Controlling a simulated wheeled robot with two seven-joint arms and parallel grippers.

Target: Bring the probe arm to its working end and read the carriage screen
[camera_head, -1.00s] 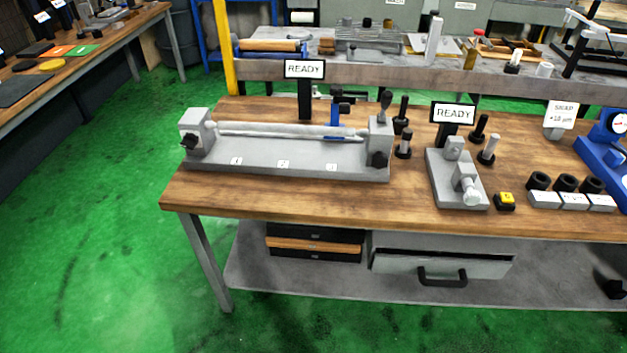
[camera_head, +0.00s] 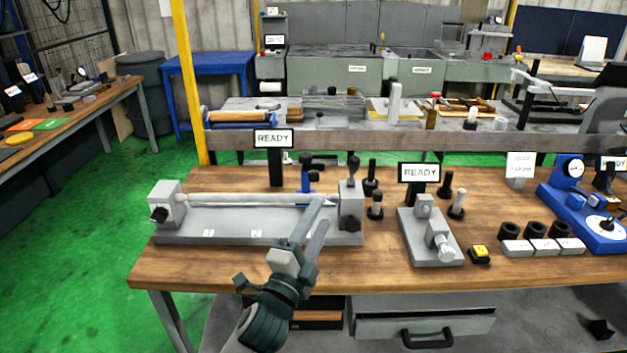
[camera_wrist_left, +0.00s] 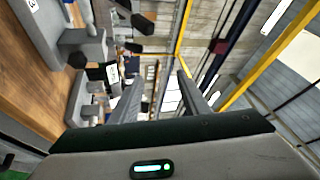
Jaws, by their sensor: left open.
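A grey bench fixture (camera_head: 190,236) holds a long pale cylinder (camera_head: 245,199) between two end blocks. A blue probe arm (camera_head: 306,184) with black knobs stands behind the cylinder near its right end. A screen on a black post behind the fixture (camera_head: 272,138) reads READY. My left gripper (camera_head: 321,212) is open and empty, in front of the fixture's right part. It overlaps the fixture in the picture; I cannot tell the gap. In the left wrist view the open fingers (camera_wrist_left: 159,88) have nothing between them. My right gripper is not in view.
A smaller grey fixture (camera_head: 412,232) with its own READY screen (camera_head: 418,172) stands to the right. Beside it are a yellow button (camera_head: 480,252), black rings (camera_head: 545,231) and a blue gauge stand (camera_head: 559,200). The wooden table's front left (camera_head: 180,268) is clear.

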